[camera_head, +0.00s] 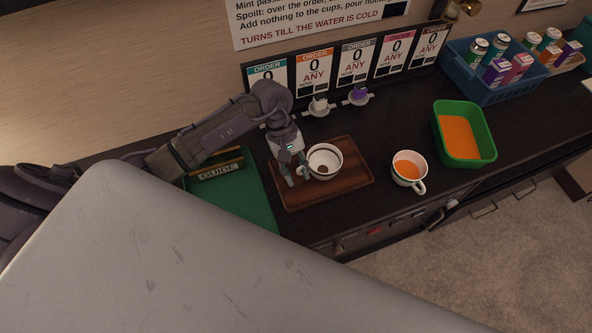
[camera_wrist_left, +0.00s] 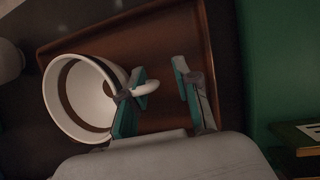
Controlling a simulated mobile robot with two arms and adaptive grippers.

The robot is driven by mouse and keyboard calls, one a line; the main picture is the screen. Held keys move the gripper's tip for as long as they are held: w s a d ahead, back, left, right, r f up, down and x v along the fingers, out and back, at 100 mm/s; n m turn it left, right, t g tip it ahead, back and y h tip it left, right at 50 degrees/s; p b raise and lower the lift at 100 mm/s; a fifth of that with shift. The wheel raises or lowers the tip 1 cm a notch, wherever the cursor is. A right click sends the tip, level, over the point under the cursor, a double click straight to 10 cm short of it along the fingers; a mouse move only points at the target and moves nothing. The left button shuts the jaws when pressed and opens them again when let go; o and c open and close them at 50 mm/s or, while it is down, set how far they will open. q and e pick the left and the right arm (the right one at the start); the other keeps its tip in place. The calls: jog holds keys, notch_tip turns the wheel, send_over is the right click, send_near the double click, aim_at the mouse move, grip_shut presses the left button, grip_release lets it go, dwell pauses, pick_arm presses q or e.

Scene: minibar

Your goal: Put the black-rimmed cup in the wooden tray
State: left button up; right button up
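A white cup with a dark band at its rim (camera_head: 331,153) stands upright in the wooden tray (camera_head: 350,187), near the tray's middle. In the left wrist view the cup (camera_wrist_left: 62,110) is at the left, with its handle (camera_wrist_left: 147,88) pointing towards the gripper. My left gripper (camera_head: 294,173) is at the cup's left side, low over the tray (camera_wrist_left: 165,50). Its fingers (camera_wrist_left: 162,98) are apart. The handle's end reaches past one finger into the gap, and the other finger is clear of it. My right gripper is not in view.
A white cup with orange contents (camera_head: 418,174) stands right of the tray. A green bin (camera_head: 485,150) and a blue crate of cans and cartons (camera_head: 485,88) are further right. A green mat (camera_head: 240,205) lies left. Order cards (camera_head: 355,63) stand behind.

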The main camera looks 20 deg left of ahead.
pick_arm(q)
jog(key=shift+r, duration=0.1)
jog(key=b+v, duration=0.2)
jog(key=v, duration=1)
